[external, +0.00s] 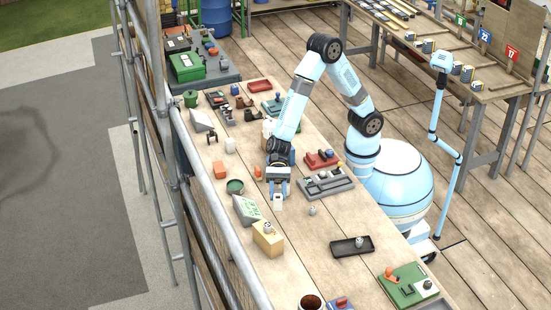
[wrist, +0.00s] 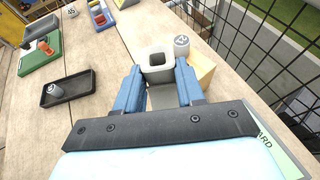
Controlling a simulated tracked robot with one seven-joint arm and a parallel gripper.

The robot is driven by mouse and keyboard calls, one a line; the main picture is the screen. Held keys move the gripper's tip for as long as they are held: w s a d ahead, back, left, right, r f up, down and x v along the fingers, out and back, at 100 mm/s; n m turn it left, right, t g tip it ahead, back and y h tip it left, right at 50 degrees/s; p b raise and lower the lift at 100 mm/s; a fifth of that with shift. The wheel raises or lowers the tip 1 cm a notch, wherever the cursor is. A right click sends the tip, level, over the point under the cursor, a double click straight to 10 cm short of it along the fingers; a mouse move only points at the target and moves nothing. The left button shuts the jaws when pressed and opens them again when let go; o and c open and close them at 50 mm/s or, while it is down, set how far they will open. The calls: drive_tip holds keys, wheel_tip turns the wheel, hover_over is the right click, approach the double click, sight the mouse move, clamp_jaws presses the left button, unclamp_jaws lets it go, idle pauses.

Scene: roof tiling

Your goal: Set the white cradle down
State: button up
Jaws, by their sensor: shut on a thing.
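The white cradle (wrist: 157,61) is a pale block with a square hollow in its top. It sits between the two blue fingers of my gripper (wrist: 158,84) in the wrist view, and the fingers are shut on it. In the external view the cradle (external: 278,204) shows below my gripper (external: 278,192), over the middle of the wooden bench. I cannot tell whether its underside touches the bench top. Part of its lower body is hidden by the fingers.
A grey tray (external: 327,183) lies to the right. A black tray (external: 340,248) and green board (external: 408,290) lie nearer the camera. Bare bench separates them.

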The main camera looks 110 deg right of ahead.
drive_tip(key=s+a+n+g+y, duration=0.1)
drive_tip(key=s+a+n+g, duration=0.15)
drive_tip(key=s+a, duration=0.95)
drive_tip(key=s+a+n+g, duration=0.25)
drive_tip(key=s+a, duration=0.45)
drive_tip(key=a, duration=0.8)
drive_tip(key=shift+m, duration=0.3)
drive_tip(key=w+a+f, duration=0.2)
drive_tip(key=a+f, duration=0.1)
drive_tip(key=w+a+f, duration=0.2)
drive_tip(key=w+a, duration=0.1)
drive_tip(key=w+a+f, duration=0.3)
drive_tip(key=shift+w+a+f, duration=0.15)
drive_tip(key=shift+a+f, duration=0.2)
drive_tip(key=shift+w+a+f, duration=0.25)
drive_tip(key=shift+a+f, duration=0.05)
drive_tip(key=shift+f, duration=1.8)
drive_tip(key=o, duration=1.1)
